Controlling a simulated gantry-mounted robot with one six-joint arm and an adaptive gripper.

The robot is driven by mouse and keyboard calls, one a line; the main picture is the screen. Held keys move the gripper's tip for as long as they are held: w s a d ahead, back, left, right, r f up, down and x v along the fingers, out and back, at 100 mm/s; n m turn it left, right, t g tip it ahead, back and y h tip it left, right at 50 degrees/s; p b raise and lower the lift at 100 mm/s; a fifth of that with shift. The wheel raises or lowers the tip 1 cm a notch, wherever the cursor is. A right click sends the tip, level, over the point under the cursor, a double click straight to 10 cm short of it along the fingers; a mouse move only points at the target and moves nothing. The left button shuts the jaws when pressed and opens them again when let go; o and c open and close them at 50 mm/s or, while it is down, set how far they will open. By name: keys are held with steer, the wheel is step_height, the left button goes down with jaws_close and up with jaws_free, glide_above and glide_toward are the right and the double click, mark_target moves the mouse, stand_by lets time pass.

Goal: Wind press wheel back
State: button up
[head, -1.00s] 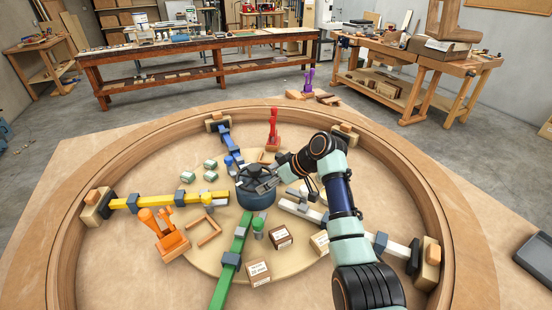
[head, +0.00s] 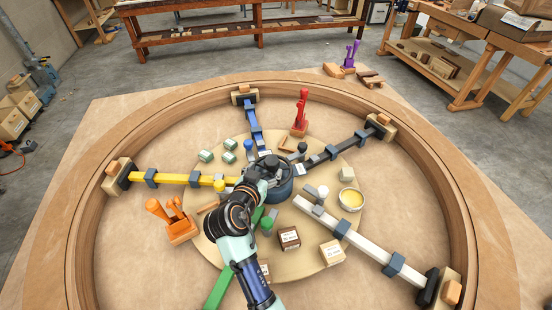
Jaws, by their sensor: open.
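A dark blue round hub (head: 284,190) stands at the middle of the ring, and several coloured bars point at it. Its dark top (head: 272,163) may be the press wheel; I cannot tell for sure. My gripper (head: 266,168) is at the left side of the hub's top, close above it or touching; the gap is not clear. Its jaws are open. My arm comes up from the bottom edge, and its wrist hides the jaws in part and the hub's near left side.
A large wooden ring (head: 437,170) surrounds the work. Yellow (head: 185,179), white (head: 365,242), blue (head: 252,117), black (head: 352,144) and green (head: 217,290) bars radiate inside.

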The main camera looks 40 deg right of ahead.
mark_target(270, 164)
steer(key=b+x, duration=0.1)
steer(key=x, duration=0.6)
steer(key=shift+b, duration=0.4)
steer(key=c, duration=1.2)
steer(key=shift+r, duration=0.1)
